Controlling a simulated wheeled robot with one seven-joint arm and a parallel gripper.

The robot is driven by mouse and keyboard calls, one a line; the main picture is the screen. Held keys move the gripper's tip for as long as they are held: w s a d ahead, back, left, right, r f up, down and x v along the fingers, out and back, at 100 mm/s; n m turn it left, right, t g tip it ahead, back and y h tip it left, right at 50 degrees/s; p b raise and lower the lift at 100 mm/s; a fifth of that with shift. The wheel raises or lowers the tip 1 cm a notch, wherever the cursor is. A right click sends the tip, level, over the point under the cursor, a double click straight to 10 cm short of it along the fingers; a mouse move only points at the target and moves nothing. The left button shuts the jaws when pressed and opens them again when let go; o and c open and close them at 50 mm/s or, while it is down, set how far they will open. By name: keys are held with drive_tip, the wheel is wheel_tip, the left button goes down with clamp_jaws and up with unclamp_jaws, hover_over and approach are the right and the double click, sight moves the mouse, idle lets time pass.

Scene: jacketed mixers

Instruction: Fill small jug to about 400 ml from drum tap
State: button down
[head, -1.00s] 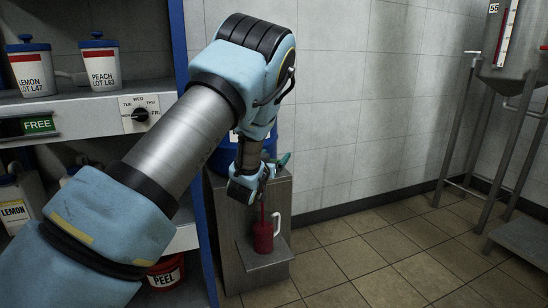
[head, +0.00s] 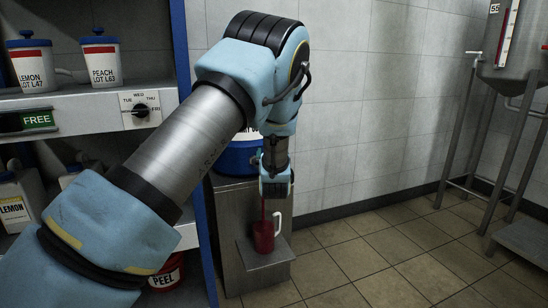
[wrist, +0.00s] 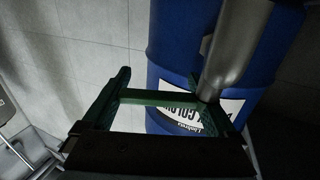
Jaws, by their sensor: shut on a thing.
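A small red jug (head: 264,238) with a pale handle stands upright on a low metal shelf (head: 262,259) in the head view. A thin dark red stream (head: 263,209) runs down into it from beneath my gripper; the level inside cannot be seen. The blue drum (head: 238,159) sits above, partly behind my arm. In the wrist view, the drum (wrist: 178,40) shows a white label and a metal pipe-like part in front. My gripper (wrist: 158,88) has green fingers either side of a green bar (wrist: 158,97), apparently the tap handle. My gripper hides the tap in the head view.
Shelves at left hold white lidded tubs (head: 108,63), a day dial (head: 140,109) and a red PEEL bucket (head: 166,274). A blue post (head: 197,150) stands beside the drum stand (head: 228,225).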

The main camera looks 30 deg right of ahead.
drive_tip(key=shift+w+a+f+n+t+y+p, duration=0.1)
drive_tip(key=shift+w+n+t+y+p, duration=0.15)
drive_tip(key=shift+n+y, duration=0.55)
drive_tip(key=shift+w+a+r+n+t+y+p, duration=0.15)
drive_tip(key=shift+w+n+t+y, duration=0.25)
drive_tip(key=shift+y, duration=0.65)
drive_tip(key=shift+w+f+n+t+y+p, duration=0.1)
drive_tip(key=shift+f+n+t+y+p, duration=0.1)
drive_tip(key=shift+n+y, duration=0.65)
drive_tip(key=shift+y, duration=0.3)
unclamp_jaws()
drive_tip(key=s+a+p, duration=0.1)
drive_tip(key=s, duration=0.9)
drive_tip(key=shift+s+a, duration=0.15)
drive_tip(key=shift+s, duration=0.2)
drive_tip(key=shift+s, duration=0.1)
